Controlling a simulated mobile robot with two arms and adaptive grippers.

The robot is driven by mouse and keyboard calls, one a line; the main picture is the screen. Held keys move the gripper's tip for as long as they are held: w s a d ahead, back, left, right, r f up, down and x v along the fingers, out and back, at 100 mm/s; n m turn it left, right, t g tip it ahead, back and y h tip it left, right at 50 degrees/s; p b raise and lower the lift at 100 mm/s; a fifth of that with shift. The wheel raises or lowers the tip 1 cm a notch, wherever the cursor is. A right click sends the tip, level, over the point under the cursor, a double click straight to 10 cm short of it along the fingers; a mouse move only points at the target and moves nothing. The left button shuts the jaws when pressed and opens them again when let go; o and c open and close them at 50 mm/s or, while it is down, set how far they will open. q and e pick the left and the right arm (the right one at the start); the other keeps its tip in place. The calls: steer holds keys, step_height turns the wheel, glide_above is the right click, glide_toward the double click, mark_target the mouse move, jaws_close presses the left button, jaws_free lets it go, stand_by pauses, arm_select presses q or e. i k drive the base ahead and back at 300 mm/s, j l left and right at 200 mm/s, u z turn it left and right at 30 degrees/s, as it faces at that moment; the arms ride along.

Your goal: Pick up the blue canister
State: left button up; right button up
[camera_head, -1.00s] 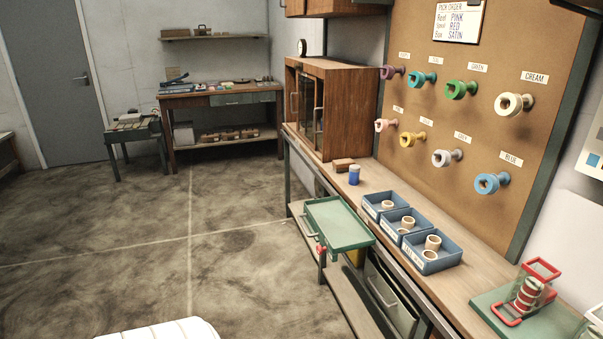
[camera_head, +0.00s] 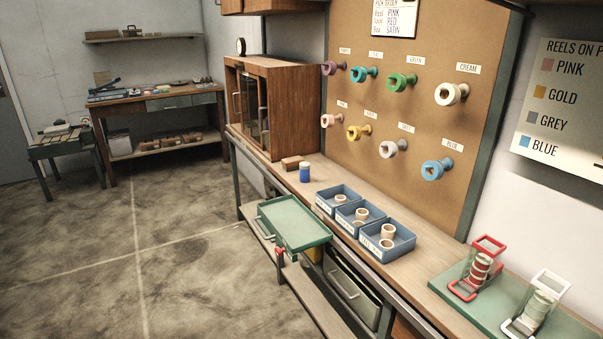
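The blue canister (camera_head: 305,173) stands upright on the wooden workbench in the camera_head view. It is small, with a blue body and a pale top. It stands just right of a small brown block and behind the blue bins. Nothing touches it from above and no gripper is near it. Neither of my grippers shows in this view.
A wooden cabinet (camera_head: 273,108) stands behind the canister. Blue bins (camera_head: 388,252) with pale rolls sit in front of it. A green tray (camera_head: 293,225) juts out from the bench front. Red (camera_head: 476,270) and white winding devices (camera_head: 536,310) stand at right. The floor at left is clear.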

mark_target(304, 167)
steer(key=i+j+u, duration=0.6)
steer(key=i, duration=0.15)
steer(key=i+j+u, duration=0.15)
steer(key=i+u, duration=0.5)
steer(key=i, duration=0.15)
steer(key=i+z, duration=0.4)
steer(key=i, duration=0.15)
steer(key=i+j+z, duration=0.25)
steer(key=i+z, duration=0.15)
steer(key=i+j+z, duration=0.4)
steer(key=i, duration=0.2)
